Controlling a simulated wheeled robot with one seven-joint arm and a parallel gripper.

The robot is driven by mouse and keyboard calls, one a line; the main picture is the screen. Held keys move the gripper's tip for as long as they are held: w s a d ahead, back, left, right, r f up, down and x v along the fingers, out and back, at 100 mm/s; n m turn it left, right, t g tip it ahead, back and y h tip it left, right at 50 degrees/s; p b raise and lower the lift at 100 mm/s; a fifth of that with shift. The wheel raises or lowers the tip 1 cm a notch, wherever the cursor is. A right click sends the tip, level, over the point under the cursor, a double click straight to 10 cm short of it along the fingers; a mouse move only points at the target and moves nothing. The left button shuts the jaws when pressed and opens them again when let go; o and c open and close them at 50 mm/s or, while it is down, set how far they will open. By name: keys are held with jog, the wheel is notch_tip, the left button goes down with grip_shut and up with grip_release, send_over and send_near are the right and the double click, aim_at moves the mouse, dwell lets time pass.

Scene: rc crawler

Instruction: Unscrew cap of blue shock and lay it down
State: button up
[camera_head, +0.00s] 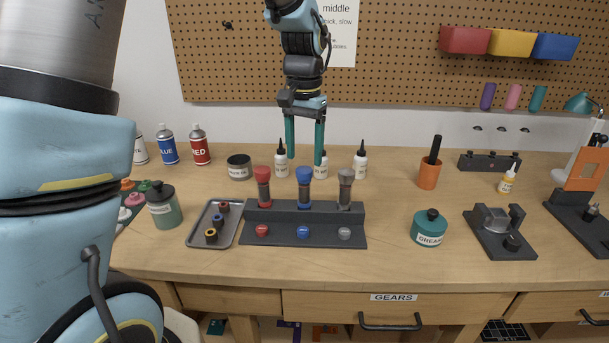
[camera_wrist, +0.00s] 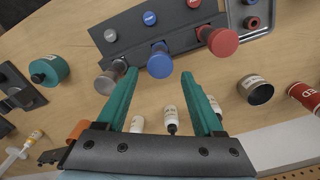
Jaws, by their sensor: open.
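The blue shock (camera_head: 304,190) stands upright in the dark rack (camera_head: 290,238), between a red shock (camera_head: 263,188) and a grey shock (camera_head: 345,190). Its blue cap (camera_head: 304,173) is on top. In the wrist view the blue cap (camera_wrist: 160,65) lies ahead of the fingertips, between their lines. My gripper (camera_head: 305,155) is open and empty, pointing down above and behind the blue shock, apart from it. Its two teal fingers also show in the wrist view (camera_wrist: 160,90).
A grey tray (camera_head: 230,236) with small rings lies left of the rack. White dropper bottles (camera_head: 360,162) stand behind it. A teal grease jar (camera_head: 429,230) stands to the right. Red, blue and grey round pieces sit on the rack's front. The bench front before the rack is clear.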

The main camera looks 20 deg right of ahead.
aim_at(304, 169)
jog(key=shift+f, duration=0.35)
jog(key=shift+f, duration=0.15)
jog(key=shift+f+b, duration=0.9)
jog(key=shift+f, duration=0.35)
grip_shut()
jog(key=shift+r, duration=0.2)
jog(key=shift+r+p, duration=1.9)
jog(key=shift+r, duration=0.2)
